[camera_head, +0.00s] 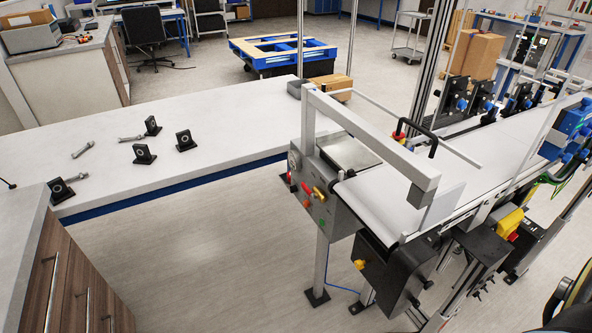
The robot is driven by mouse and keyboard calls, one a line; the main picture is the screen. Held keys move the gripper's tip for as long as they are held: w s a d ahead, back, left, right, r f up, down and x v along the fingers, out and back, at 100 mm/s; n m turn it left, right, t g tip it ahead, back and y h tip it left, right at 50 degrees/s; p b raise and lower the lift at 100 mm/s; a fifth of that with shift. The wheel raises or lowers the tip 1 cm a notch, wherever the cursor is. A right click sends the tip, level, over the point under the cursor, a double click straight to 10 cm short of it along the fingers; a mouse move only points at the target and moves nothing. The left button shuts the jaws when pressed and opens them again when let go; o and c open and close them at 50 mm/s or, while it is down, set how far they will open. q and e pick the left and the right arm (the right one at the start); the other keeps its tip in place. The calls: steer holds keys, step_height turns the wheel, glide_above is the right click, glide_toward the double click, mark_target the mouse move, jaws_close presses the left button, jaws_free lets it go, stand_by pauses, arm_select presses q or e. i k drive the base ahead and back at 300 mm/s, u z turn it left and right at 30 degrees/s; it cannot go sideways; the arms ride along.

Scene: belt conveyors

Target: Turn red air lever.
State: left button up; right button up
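No part clearly shows as a red air lever, and I cannot tell which of several small red parts it is. Red and yellow parts sit on the grey control box (335,213) at the conveyor's near end. A small red and yellow part (399,134) sits on the conveyor's far side by a black handle. A red part (513,237) shows under a yellow housing (509,223) on the near side. Neither gripper is in view.
The white belt conveyor (385,205) runs to the upper right, with a metal frame over its near end. A white table (215,163) with black blocks and metal tools stands left. A wooden cabinet (75,275) fills the lower left. Floor between is clear.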

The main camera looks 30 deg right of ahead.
mark_target(313, 195)
steer(key=i, duration=2.1)
steer(key=z, duration=2.1)
